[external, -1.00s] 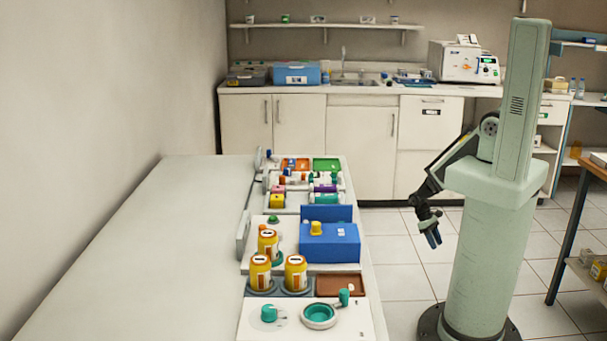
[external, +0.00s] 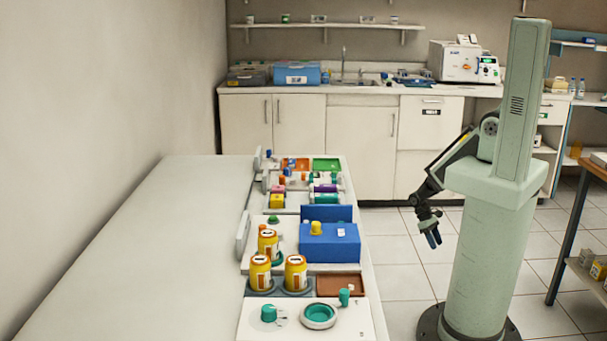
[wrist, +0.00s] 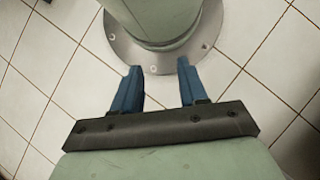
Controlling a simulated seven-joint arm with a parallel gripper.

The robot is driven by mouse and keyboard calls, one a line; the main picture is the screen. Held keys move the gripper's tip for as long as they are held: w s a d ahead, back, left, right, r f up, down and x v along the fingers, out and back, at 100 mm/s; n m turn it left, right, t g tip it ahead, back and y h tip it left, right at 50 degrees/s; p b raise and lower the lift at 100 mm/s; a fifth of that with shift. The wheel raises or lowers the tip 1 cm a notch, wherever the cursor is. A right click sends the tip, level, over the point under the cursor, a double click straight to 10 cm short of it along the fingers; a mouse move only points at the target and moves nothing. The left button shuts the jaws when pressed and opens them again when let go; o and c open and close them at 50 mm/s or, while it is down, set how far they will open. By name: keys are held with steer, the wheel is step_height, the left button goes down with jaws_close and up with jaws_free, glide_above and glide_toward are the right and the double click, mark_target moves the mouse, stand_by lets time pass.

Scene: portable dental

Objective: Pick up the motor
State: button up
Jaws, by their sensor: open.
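My gripper (external: 433,239) hangs beside my base, to the right of the table and apart from everything on it. In the wrist view my gripper (wrist: 158,68) shows two blue fingers spread apart with nothing between them. I cannot tell for sure which item on the table is the motor. Small teal parts stand at the near end: a knob (external: 268,314), a ring-shaped cup (external: 319,316) and an upright piece (external: 344,297). The wrist view shows no table items, only floor and my base.
The long table (external: 150,240) is bare on its left. Its right side holds yellow jars (external: 261,274), a blue box (external: 330,243), a brown tray (external: 340,285), a green tray (external: 326,164) and several small coloured parts. Tiled floor separates my arm from the table.

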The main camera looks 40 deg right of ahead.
steer(key=o, duration=0.4)
steer(key=shift+c, duration=0.2)
